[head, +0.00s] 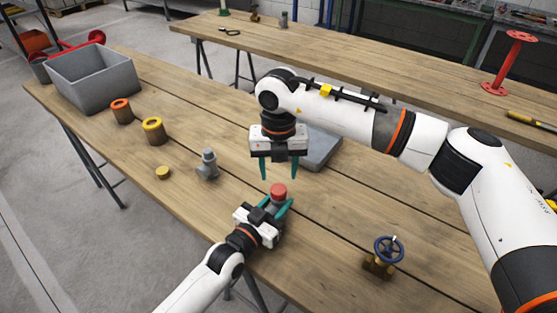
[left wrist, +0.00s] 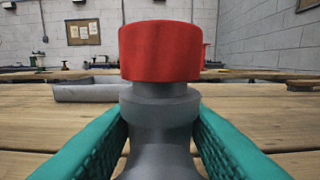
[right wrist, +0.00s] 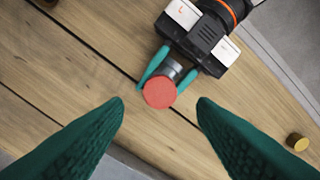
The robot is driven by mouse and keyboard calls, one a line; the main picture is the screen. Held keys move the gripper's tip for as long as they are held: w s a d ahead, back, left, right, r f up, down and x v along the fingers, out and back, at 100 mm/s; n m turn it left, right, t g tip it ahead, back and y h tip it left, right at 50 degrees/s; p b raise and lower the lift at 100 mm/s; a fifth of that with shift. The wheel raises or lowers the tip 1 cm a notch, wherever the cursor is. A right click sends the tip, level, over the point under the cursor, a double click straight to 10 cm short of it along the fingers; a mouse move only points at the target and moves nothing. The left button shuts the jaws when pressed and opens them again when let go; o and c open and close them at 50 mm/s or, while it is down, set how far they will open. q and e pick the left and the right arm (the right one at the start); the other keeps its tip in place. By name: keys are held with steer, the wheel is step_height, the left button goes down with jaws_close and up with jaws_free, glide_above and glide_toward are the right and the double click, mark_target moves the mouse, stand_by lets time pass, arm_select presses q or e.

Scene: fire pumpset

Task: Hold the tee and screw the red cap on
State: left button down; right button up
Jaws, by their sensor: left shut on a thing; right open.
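The grey tee (left wrist: 160,130) stands upright between the green fingers of my left gripper (head: 276,206), which is shut on it. The red cap (head: 278,190) sits on top of the tee's neck, looking level in the left wrist view (left wrist: 160,52). How far it is threaded I cannot tell. My right gripper (head: 280,178) is open and empty, pointing down above the cap. In the right wrist view the cap (right wrist: 160,92) lies between the open fingertips, below them and apart from them. The tee's lower part is hidden.
Another grey fitting (head: 208,165), a small yellow cap (head: 162,173), an orange-topped piece (head: 121,111) and a yellow ring piece (head: 153,131) stand to the left. A grey bin (head: 95,82) is farther back. A blue-wheeled valve (head: 388,250) stands right. A grey tray (head: 322,150) lies behind my right gripper.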

steer(key=n, duration=0.7)
steer(key=shift+r, duration=0.2)
steer(key=n, duration=0.4)
steer(key=shift+r, duration=0.1)
steer(key=n, duration=0.4)
steer(key=shift+r+n, duration=0.1)
steer(key=shift+n, duration=0.2)
steer(key=n, duration=0.6)
steer(key=shift+r+n, duration=0.15)
steer(key=shift+n, duration=0.15)
steer(key=n, duration=0.6)
steer(key=shift+r+n, duration=0.15)
steer(key=shift+n, duration=0.15)
steer(key=n, duration=0.4)
steer(key=shift+r, duration=0.15)
steer(key=n, duration=0.9)
steer(key=shift+r, duration=0.2)
